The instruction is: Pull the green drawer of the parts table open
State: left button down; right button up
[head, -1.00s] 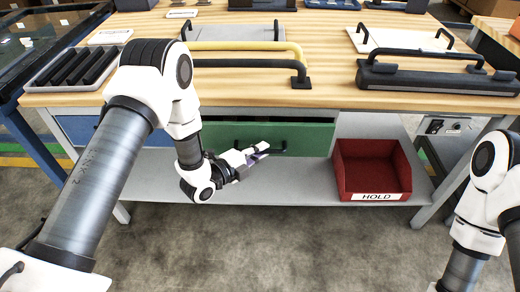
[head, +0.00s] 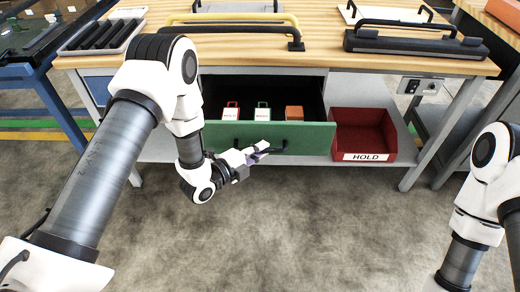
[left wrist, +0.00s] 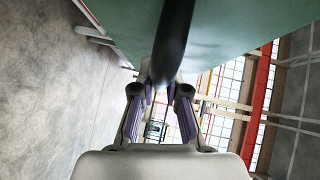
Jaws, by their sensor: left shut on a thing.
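The green drawer (head: 305,137) of the parts table (head: 345,60) stands open, pulled out toward me, with its inside showing. Its dark bar handle (head: 274,150) is on the front. Inside the drawer are a red-and-white item (head: 231,113), a green-and-white item (head: 262,113) and an orange block (head: 294,113). My right gripper is out of view.
A red bin (head: 362,137) marked HOLD stands on the lower shelf, right of the drawer. Black and yellow bars (head: 235,19) and a dark long-handled part (head: 415,42) lie on the tabletop. The floor (head: 300,220) in front is clear.

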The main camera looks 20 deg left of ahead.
pick_arm(q)
jog(key=shift+s, duration=0.1)
jog(key=c, duration=1.2)
grip_release()
jog(key=v, duration=1.2)
